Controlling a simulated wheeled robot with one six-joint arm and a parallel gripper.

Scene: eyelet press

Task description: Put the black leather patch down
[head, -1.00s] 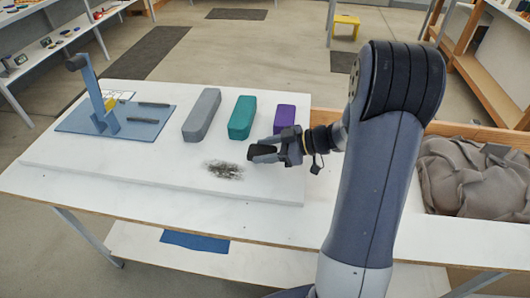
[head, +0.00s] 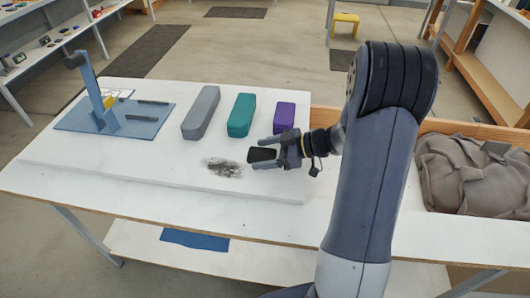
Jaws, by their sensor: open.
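The black leather patch (head: 262,155) is a small dark piece at the right part of the white board (head: 150,180). It appears to lie flat on the board, though a small gap under it would be hard to see. My gripper (head: 259,154) is open around the patch, one finger on its far side and one on its near side. A gap shows between the far finger and the patch. Contact with the near finger cannot be told.
Grey (head: 201,113), teal (head: 241,115) and purple (head: 284,117) blocks stand behind. A blue press (head: 105,115) is at the left. A grey cloth heap (head: 475,175) fills the right bin.

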